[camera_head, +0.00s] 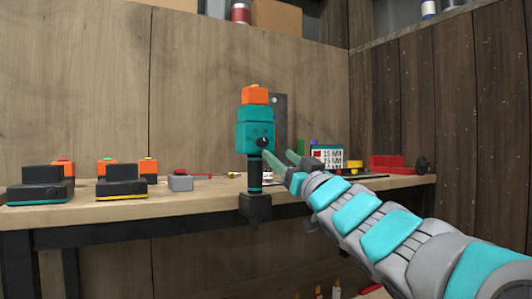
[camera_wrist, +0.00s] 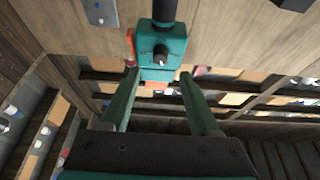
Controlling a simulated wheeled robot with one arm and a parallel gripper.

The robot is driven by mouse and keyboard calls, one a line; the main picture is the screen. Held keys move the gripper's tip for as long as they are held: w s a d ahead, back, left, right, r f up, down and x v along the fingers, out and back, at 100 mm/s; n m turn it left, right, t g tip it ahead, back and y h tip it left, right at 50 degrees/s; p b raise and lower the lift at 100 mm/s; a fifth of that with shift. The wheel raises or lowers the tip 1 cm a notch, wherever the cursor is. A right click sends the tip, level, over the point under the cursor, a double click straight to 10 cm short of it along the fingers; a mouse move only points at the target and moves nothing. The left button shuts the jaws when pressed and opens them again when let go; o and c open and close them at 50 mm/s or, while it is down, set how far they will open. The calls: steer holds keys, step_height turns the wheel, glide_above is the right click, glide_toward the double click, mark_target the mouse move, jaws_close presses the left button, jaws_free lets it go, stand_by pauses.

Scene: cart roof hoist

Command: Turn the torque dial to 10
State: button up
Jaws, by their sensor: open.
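A teal tool head (camera_head: 256,126) with an orange top stands upright on a black handle (camera_head: 254,172) at the bench's front edge. A small black dial (camera_head: 263,143) sticks out of its side. In the wrist view the dial (camera_wrist: 161,53) is a dark round knob with a pale tip on the teal head (camera_wrist: 172,38); its setting is not readable. My gripper (camera_head: 278,155) is open, just right of the handle and dial. In the wrist view my gripper's two green fingers (camera_wrist: 158,76) stand apart, pointing at the teal head, with nothing between them.
The wooden bench (camera_head: 215,191) carries black battery-like blocks (camera_head: 121,187) at left and a grey block (camera_head: 180,183). A metal plate (camera_head: 279,108) is behind the tool.

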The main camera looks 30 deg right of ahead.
mark_target(265, 144)
steer(key=x, duration=0.6)
steer(key=shift+w+f, duration=0.15)
steer(key=shift+w, duration=0.15)
steer(key=shift+w+r+b, duration=0.3)
steer(key=shift+w, duration=0.1)
jaws_close()
